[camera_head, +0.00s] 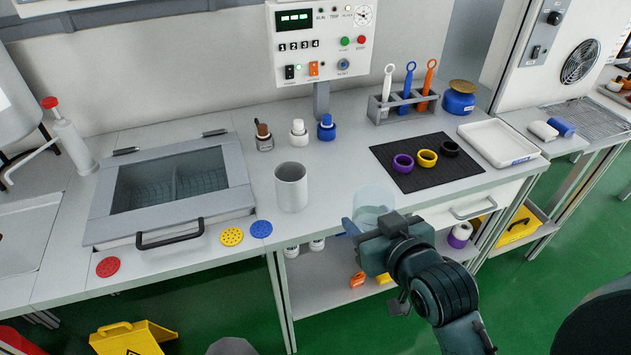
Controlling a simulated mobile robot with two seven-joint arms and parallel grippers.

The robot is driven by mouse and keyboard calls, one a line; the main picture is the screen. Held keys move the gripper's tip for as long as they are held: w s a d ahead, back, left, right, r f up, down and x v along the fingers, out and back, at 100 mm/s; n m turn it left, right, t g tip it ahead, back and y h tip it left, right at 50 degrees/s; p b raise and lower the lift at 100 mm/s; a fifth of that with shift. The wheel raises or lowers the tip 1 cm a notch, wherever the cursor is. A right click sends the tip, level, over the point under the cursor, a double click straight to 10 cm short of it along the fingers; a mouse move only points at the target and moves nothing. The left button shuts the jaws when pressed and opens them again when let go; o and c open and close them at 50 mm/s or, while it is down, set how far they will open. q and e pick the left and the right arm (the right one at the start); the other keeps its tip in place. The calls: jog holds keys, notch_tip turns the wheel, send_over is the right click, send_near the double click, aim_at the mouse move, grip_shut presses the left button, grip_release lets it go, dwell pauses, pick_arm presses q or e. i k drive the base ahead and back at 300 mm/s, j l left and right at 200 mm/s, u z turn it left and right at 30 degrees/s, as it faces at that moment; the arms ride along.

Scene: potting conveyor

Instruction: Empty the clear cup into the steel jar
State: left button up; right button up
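The steel jar (291,187), an open grey cylinder, stands upright on the worktop near its front edge. The clear cup (374,197) is a pale, see-through shape to the right of the jar, at the worktop's front edge. My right gripper (364,222) is at the cup's lower part and appears shut on it; its fingers are partly hidden. A light blue patch shows at the cup's lower left; I cannot tell whether it is contents or a finger. The cup is apart from the jar. My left gripper is not in view.
Behind the jar stand a small brown-topped bottle (264,138), a white bottle (299,133) and a blue bottle (326,128). A lidded basin (122,228) is left; a dark mat (446,181) with rings and a white tray (489,146) are right.

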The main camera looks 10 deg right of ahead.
aim_at(291, 176)
jog(key=i+l, duration=0.1)
jog(key=l, duration=0.95)
jog(key=i+l+u, duration=0.1)
jog(key=l, duration=0.95)
jog(key=u, duration=0.95)
jog(key=i+j+u, duration=0.25)
jog(key=i+j, duration=0.05)
jog(key=i, duration=0.1)
